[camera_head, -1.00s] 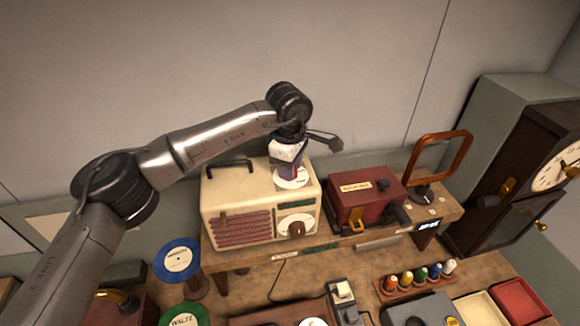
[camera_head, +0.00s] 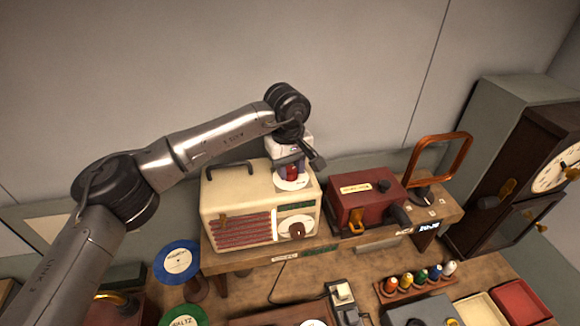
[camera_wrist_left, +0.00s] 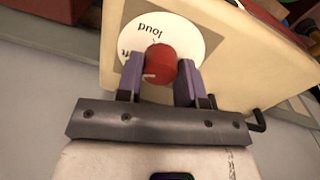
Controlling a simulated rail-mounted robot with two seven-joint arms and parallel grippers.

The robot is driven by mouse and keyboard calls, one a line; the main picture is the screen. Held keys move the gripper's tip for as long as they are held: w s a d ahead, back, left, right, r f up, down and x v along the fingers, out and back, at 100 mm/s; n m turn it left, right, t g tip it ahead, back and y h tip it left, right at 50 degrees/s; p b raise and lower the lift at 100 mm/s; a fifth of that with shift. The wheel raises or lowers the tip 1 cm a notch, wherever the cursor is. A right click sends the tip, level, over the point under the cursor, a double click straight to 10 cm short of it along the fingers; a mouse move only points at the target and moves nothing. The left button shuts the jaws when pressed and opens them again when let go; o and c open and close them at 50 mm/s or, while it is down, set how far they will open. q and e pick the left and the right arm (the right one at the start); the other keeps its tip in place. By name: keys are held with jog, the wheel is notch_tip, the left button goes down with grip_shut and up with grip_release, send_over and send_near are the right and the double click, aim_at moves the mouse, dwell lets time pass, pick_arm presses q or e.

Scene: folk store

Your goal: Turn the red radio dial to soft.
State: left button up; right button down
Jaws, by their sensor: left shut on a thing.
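The cream radio (camera_head: 240,187) stands on the wooden shelf. Its red dial (camera_head: 291,172) sits on a white disc (camera_head: 294,184) on the radio's top. In the left wrist view the red dial (camera_wrist_left: 161,64) has a pale mark on its lower left. The white disc (camera_wrist_left: 186,35) there reads "loud" at the top and "ft" at the left; the rest of that left word is hidden by a finger. My left gripper (camera_wrist_left: 160,80) is shut on the red dial, one purple finger on each side. My right gripper is not in view.
A brown knob (camera_head: 297,230) is on the radio's front. A dark red box (camera_head: 365,200) with a brass lever stands right of the radio, then an orange-brown frame (camera_head: 440,157). Records and several coloured pegs lie lower down. The wall behind is bare.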

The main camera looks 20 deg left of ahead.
aim_at(288, 170)
pick_arm(q)
jog(key=shift+r+m, duration=0.1)
jog(key=shift+m, duration=0.2)
jog(key=o, duration=0.9)
jog(key=shift+r, duration=0.55)
jog(key=shift+s+a+r+b, duration=0.1)
jog(key=shift+r+b, duration=0.4)
jog(key=shift+r, duration=2.65)
jog(key=shift+s+a+r+b, duration=0.1)
jog(key=shift+r+b, duration=0.4)
jog(key=shift+r, duration=2.65)
